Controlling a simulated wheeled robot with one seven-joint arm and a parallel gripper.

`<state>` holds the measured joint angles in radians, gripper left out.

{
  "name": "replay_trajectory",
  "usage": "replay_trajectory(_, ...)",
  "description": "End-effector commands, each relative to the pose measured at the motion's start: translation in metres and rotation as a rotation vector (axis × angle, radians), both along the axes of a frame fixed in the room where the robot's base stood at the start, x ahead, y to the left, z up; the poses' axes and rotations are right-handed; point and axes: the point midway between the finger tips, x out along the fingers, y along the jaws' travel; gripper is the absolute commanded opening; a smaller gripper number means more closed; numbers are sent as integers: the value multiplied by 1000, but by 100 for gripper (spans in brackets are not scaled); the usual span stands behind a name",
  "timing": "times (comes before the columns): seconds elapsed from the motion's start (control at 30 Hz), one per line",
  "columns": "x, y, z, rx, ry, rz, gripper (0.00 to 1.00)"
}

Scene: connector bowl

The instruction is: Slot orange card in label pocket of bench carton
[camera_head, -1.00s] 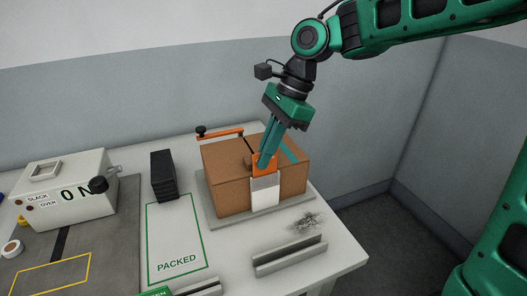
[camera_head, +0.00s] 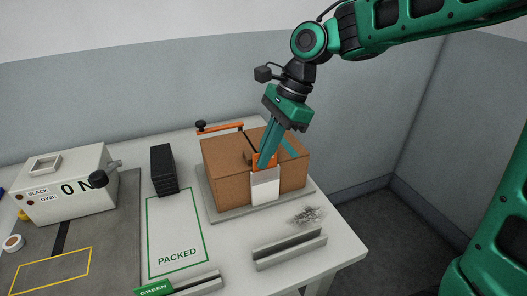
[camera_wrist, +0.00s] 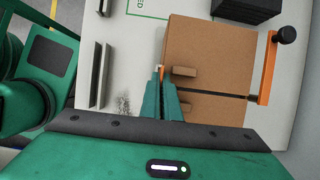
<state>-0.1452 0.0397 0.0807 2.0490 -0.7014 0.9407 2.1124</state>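The brown carton (camera_head: 225,178) sits on a grey plate (camera_head: 222,215) on the bench, and also shows in the wrist view (camera_wrist: 215,45). A white label pocket (camera_head: 265,188) is on its front face. The orange card (camera_head: 256,158) shows just above the pocket's top edge, its lower part hidden behind the white front. My gripper (camera_head: 264,164) is at the pocket's top, fingers close together around the card's upper edge. In the wrist view the fingertips (camera_wrist: 160,72) meet at the carton's edge, with a sliver of orange between them.
An orange arm with a black knob (camera_head: 220,128) is behind the carton. A grey channel rail (camera_head: 290,250) and a dark scribble (camera_head: 306,216) lie in front. A black stack (camera_head: 163,172), PACKED area (camera_head: 177,235) and control box (camera_head: 65,185) stand left.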

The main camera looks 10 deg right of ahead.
Motion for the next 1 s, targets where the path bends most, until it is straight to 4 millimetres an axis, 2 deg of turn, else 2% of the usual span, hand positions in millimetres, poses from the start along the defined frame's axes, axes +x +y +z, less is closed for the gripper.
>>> replay_trajectory(0.1, 0, 0, -2, 0, 1, 0, 0)
replay_trajectory(0.2, 0, 0, -2, 0, 1, 0, 24)
replay_trajectory(0.67, 3, -1, 4, 2, -5, -3, 24)
replay_trajectory(0.77, 5, -6, 15, 3, -6, -5, 24)
replay_trajectory(1.0, 9, -24, 57, 1, -3, -2, 24)
